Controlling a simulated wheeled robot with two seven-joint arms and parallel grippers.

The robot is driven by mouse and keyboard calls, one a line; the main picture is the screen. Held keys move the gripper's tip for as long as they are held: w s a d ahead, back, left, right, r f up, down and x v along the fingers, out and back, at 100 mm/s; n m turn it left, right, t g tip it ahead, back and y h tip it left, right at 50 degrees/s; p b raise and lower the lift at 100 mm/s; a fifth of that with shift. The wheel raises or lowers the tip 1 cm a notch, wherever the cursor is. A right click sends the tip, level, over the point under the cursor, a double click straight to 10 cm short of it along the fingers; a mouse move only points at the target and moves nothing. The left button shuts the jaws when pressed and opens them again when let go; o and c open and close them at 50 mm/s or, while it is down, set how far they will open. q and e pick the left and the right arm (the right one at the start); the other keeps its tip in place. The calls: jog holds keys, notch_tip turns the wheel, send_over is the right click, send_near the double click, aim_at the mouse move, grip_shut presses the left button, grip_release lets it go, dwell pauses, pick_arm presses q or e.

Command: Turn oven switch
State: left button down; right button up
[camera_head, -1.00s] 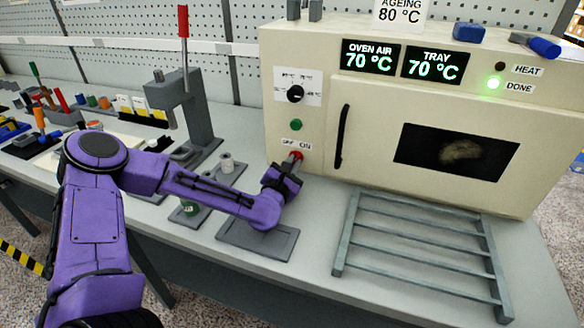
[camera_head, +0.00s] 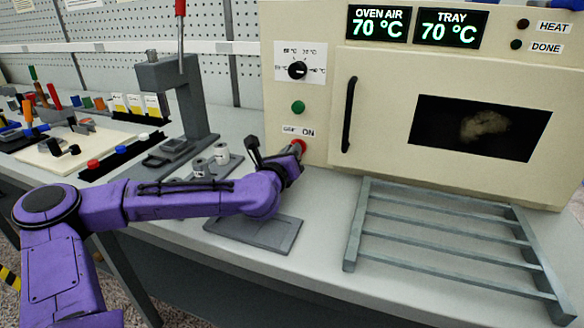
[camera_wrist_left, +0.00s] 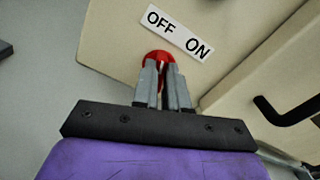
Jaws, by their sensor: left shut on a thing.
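The cream oven (camera_head: 400,180) stands at the right of the bench. Its red switch (camera_head: 301,144) is on the lower left of the front, below the OFF/ON label (camera_head: 299,131). In the left wrist view the red switch (camera_wrist_left: 158,57) sits between and behind my fingertips. My left gripper (camera_wrist_left: 163,82) is shut on the switch, its grey fingers close together. In the head view my left gripper (camera_head: 290,152) reaches the oven from the left and partly hides the switch. My right gripper is not in view.
A green button (camera_head: 298,107) and a black dial (camera_head: 297,70) sit above the switch. A black door handle (camera_head: 349,115) is to its right. A grey rack (camera_head: 440,228) lies on the bench before the oven. A lever press (camera_head: 178,100) stands left.

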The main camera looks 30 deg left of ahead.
pick_arm(q)
jog(key=shift+f+n+b, duration=0.25)
jog(key=shift+n+b, duration=0.85)
jog(key=shift+b, duration=0.35)
jog(key=shift+r+n+b, duration=0.15)
jog(key=shift+n+b, duration=0.15)
jog(key=shift+b, duration=0.05)
jog(key=c, duration=1.2)
grip_release()
jog(key=shift+o, duration=0.2)
jog(key=shift+s, duration=0.1)
jog(key=b+v, duration=0.1)
jog(key=v, duration=0.9)
jog(key=shift+s, duration=0.2)
